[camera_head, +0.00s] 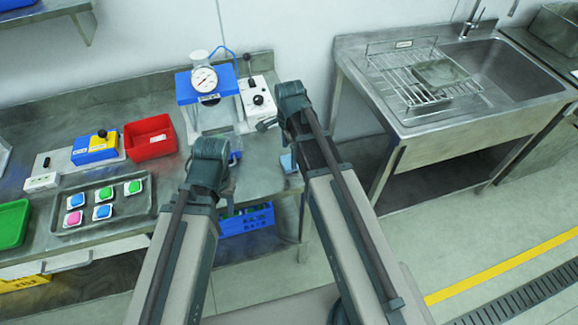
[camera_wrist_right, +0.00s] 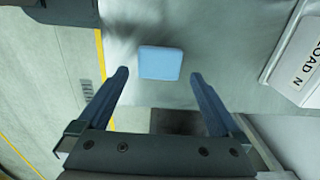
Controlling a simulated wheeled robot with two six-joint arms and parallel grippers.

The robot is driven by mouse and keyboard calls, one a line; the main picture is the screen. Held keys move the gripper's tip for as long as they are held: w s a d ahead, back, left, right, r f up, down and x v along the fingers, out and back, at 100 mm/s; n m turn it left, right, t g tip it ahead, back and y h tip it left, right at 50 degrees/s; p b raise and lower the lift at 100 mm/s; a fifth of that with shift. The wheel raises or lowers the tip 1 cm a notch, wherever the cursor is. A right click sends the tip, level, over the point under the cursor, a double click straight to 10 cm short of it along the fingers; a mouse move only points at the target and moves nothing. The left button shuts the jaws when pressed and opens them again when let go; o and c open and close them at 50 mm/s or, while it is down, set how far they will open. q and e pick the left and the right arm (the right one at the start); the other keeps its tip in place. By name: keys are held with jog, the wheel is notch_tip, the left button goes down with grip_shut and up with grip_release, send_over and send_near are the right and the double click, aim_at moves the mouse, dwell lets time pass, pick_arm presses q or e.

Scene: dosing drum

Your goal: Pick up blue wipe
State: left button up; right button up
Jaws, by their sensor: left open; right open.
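The blue wipe (camera_wrist_right: 160,63) is a small light-blue square with rounded corners, lying flat on the grey metal table. In the right wrist view it lies between and slightly beyond the fingertips of my right gripper (camera_wrist_right: 158,75), which is open and empty. In the head view the wipe (camera_head: 287,163) shows near the table's right edge, partly hidden beside my right arm. My right gripper (camera_head: 267,124) is mostly hidden by its wrist there. My left gripper (camera_head: 228,160) is open, largely hidden behind its own wrist, left of the wipe.
A blue press with a round gauge (camera_head: 204,80) and a white control box with a lever (camera_head: 258,98) stand behind. A red bin (camera_head: 150,137) and a tray (camera_head: 62,214) with several coloured pieces are left. A blue crate (camera_head: 247,221) is below the table's front edge.

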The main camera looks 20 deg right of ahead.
aim_at(289, 161)
notch_tip(289, 161, down, 4)
jog(key=b, duration=0.3)
jog(key=shift+a, duration=0.1)
jog(key=shift+s+r, duration=0.1)
jog(key=c, duration=1.2)
jog(key=shift+o, duration=0.2)
jog(key=shift+r, duration=0.15)
